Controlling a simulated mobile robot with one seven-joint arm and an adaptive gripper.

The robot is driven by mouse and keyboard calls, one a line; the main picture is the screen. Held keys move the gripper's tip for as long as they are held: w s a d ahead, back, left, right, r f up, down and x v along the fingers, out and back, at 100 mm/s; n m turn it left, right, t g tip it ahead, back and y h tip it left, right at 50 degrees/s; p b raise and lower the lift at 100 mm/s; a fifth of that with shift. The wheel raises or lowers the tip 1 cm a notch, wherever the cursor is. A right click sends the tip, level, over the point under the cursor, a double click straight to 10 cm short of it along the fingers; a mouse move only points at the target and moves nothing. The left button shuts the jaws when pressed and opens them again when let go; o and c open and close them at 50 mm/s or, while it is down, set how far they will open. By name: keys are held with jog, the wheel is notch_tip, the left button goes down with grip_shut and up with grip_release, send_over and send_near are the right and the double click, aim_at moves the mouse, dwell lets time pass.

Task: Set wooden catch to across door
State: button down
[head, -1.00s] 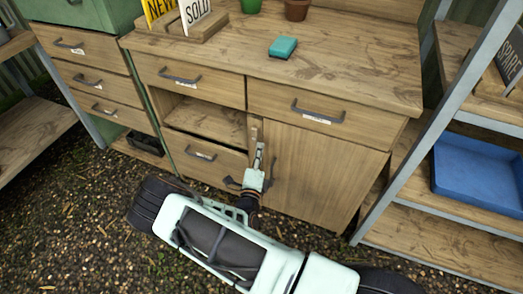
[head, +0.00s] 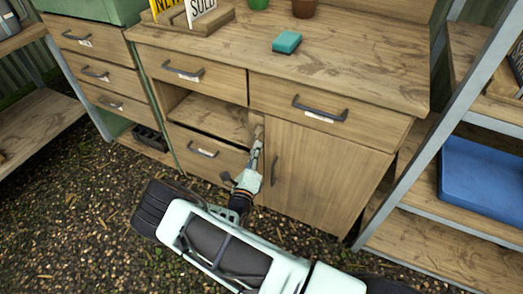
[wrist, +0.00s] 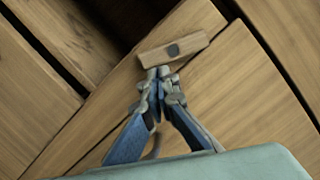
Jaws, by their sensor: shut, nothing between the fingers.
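In the head view, my gripper (head: 257,145) largely hides the catch; the door (head: 318,180) is closed.
An open shelf space (head: 212,118) and a drawer (head: 203,150) lie left of the post. A handled drawer (head: 325,108) sits above the door. The door handle (head: 274,170) is close to my gripper's right. A metal rack (head: 410,150) stands at right.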

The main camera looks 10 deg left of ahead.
jog(key=a+m+h+b, duration=0.1)
jog(key=m, duration=0.2)
jog(key=a+m+h+b, duration=0.1)
jog(key=m, duration=0.2)
jog(key=w+m+b, duration=0.1)
jog(key=m+b, duration=0.1)
jog(key=m, duration=0.1)
jog(key=shift+a+f+m+t+h, duration=0.2)
jog(key=shift+a+m+t+h, duration=0.1)
jog(key=shift+a+m+h, duration=0.1)
jog(key=shift+w+a+r+m+h, duration=0.1)
jog(key=shift+r+m+h, duration=0.05)
jog(key=shift+m, duration=0.4)
jog(key=shift+a+r+m+h, duration=0.1)
jog(key=shift+m+h, duration=0.05)
jog(key=shift+m, duration=0.4)
jog(key=shift+d+f+b, duration=0.1)
jog(key=shift+f+b, duration=0.45)
jog(key=shift+f, duration=0.05)
send_near(252, 140)
jog(key=f, duration=0.1)
jog(key=s+f, duration=0.1)
jog(key=f, duration=0.1)
jog(key=s+f, duration=0.1)
jog(key=shift+s+f, duration=0.15)
jog(key=shift+f, duration=0.15)
